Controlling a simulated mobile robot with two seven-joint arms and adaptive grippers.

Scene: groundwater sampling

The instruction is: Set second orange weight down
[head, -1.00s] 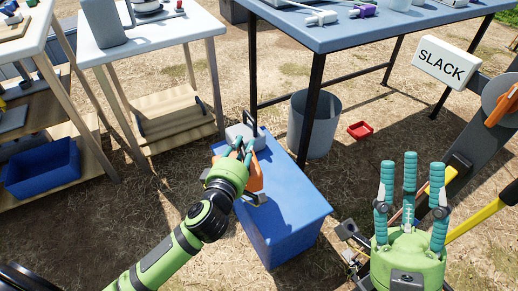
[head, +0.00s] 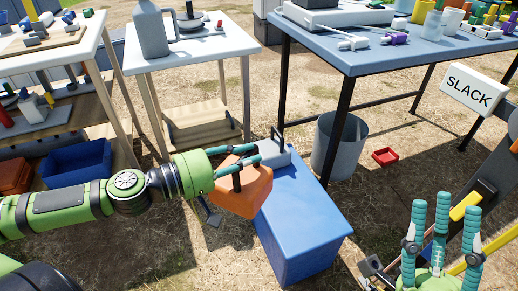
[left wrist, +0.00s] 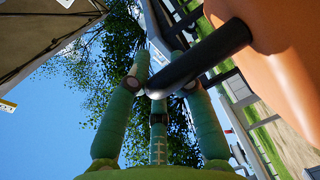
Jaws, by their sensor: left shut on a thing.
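The orange weight (head: 243,196) hangs at the left edge of the blue box in the head view. I cannot tell whether it touches the box. My left gripper (head: 240,161) is shut on the weight's handle. In the left wrist view the teal fingers (left wrist: 158,95) close around a black bar (left wrist: 205,57), with the orange body (left wrist: 280,40) at the right. A grey block (head: 272,153) with a black upright handle sits at the back of the blue box. My right gripper (head: 441,226) is open and empty, fingers pointing up.
The blue box (head: 308,212) has a clear top at its middle and front. A SLACK sign (head: 475,88) is at the right. Tables stand behind.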

